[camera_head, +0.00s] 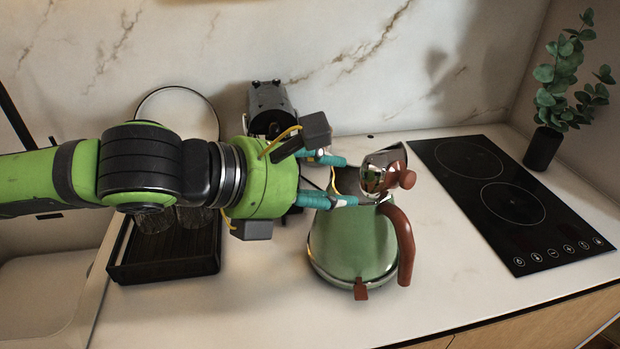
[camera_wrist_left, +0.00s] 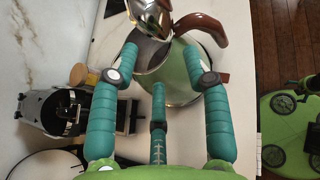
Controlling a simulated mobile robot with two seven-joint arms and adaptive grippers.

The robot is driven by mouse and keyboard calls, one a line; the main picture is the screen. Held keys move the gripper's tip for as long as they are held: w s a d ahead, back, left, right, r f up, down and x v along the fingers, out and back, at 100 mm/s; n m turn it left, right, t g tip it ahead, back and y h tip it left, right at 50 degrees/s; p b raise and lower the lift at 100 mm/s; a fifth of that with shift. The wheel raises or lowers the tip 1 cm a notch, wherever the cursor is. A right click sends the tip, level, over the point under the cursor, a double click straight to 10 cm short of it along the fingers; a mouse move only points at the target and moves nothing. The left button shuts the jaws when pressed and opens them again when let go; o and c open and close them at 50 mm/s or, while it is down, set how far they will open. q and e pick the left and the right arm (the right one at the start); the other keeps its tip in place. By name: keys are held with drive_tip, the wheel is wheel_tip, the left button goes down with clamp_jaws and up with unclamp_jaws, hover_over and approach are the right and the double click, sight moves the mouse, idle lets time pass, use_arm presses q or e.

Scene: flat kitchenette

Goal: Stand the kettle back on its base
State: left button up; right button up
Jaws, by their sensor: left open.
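The green kettle (camera_head: 352,246) stands upright on the counter, with its brown handle (camera_head: 404,240) on the right. Its chrome lid (camera_head: 378,162), with a brown knob, is tilted up at the top. My left gripper (camera_head: 344,180) is open at the kettle's upper back left, its teal fingers pointing right. The near fingertip overlaps the kettle's rim; I cannot tell whether they touch. In the left wrist view the kettle (camera_wrist_left: 207,62) lies just beyond the open fingers (camera_wrist_left: 158,58). A dark flat shape behind the kettle is mostly hidden, and I cannot tell whether it is the base.
A black hob (camera_head: 505,200) lies to the right, with a potted plant (camera_head: 543,148) behind it. A black rack (camera_head: 165,262) stands left, beside the sink (camera_head: 40,290). A dark grey appliance (camera_head: 268,105) stands behind my gripper. The counter in front of the kettle is clear.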

use_arm(q)
drive_tip(key=shift+v, duration=1.55)
drive_tip(key=shift+r, duration=0.15)
